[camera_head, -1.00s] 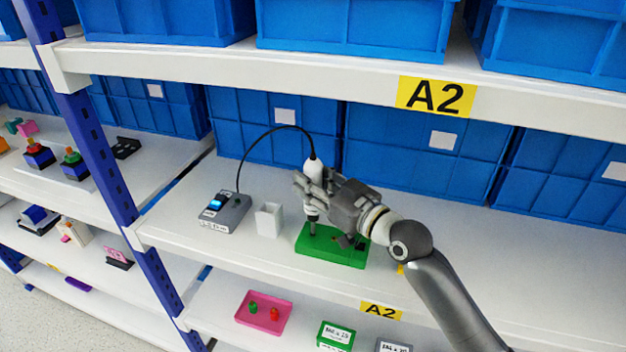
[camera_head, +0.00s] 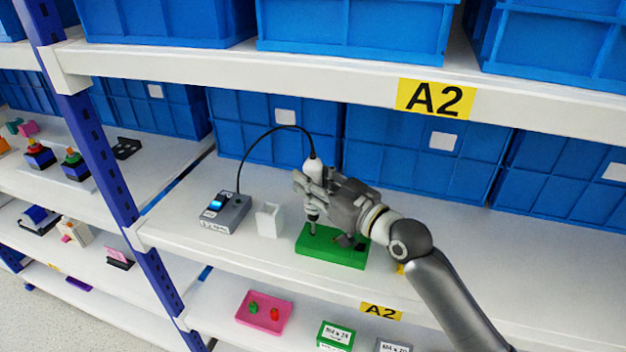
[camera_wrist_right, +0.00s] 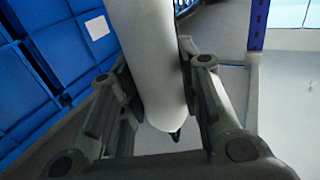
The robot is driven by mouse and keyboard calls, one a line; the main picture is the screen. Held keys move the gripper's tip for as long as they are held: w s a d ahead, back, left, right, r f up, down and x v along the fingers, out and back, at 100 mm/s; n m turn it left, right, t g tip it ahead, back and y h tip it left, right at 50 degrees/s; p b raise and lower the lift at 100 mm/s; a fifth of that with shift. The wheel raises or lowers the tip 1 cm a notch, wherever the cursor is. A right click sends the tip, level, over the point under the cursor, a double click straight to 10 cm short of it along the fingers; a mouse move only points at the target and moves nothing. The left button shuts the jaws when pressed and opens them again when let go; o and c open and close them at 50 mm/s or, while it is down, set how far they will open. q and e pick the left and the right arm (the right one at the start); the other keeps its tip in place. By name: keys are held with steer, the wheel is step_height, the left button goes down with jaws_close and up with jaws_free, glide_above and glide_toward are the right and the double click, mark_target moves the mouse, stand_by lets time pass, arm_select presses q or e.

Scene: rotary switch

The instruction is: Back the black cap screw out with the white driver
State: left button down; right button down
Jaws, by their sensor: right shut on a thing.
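The white driver (camera_head: 313,165) stands roughly upright with its black cable rising from the top. My right gripper (camera_head: 312,188) is shut around the driver's body; in the right wrist view the white body (camera_wrist_right: 150,65) lies between the two fingers (camera_wrist_right: 160,100). The driver's dark lower end and bit (camera_head: 312,220) point down at the left part of the green block (camera_head: 330,250). The black cap screw cannot be made out under the bit, and I cannot tell whether bit and screw touch. My left gripper is not in view.
A grey control box (camera_head: 225,213) with a lit blue display stands at the left, joined to the cable. A white open holder (camera_head: 269,220) stands between it and the green block. Blue bins (camera_head: 400,150) line the back. A pink tray (camera_head: 265,312) sits on the shelf below.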

mark_target(318, 162)
steer(key=shift+r, duration=0.1)
stand_by(0.8)
steer(key=shift+w+r+p, duration=0.15)
steer(key=shift+r+p, duration=0.9)
steer(key=shift+p, duration=0.05)
steer(key=shift+r+p, duration=1.05)
steer(key=shift+r, duration=0.3)
